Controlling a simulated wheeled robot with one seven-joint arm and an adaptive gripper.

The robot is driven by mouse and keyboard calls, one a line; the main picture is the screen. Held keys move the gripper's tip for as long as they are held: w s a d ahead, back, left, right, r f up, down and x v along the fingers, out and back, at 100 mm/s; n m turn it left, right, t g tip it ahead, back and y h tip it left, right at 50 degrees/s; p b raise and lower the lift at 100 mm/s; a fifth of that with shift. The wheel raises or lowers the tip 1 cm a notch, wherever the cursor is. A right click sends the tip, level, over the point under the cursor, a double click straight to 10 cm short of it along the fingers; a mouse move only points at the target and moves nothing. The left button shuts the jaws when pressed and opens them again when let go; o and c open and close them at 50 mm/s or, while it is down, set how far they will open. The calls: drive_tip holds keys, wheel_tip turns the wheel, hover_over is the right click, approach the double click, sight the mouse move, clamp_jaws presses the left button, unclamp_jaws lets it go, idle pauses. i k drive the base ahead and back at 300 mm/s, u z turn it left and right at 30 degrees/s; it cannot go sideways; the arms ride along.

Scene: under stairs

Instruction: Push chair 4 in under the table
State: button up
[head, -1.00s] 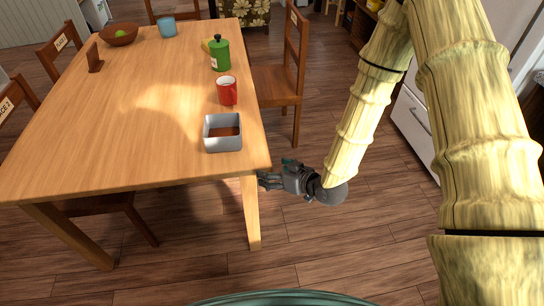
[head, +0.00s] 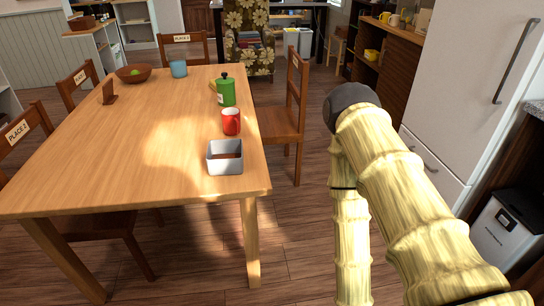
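The wooden table (head: 110,160) fills the left half of the head view. A brown wooden chair (head: 280,124) stands at its right side, turned side-on, with its tall back away from the table. The near edge of its seat meets the table's right edge in the picture; how much lies under the top is hidden. A label near the top of its back is too oblique to read, so I cannot confirm that it is chair 4. My gripper is out of view; only my bamboo-textured arm shows, right of this chair and apart from it in the picture.
Other chairs labelled PLACE stand at the left (head: 20,135) and far end (head: 184,42). A white fridge (head: 475,70) bounds the right. Wooden floor (head: 315,150) is open between.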

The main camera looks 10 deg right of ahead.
sight(277, 125)
drive_tip(key=z, duration=1.1)
drive_tip(key=i, duration=2.6)
drive_tip(key=u, duration=1.7)
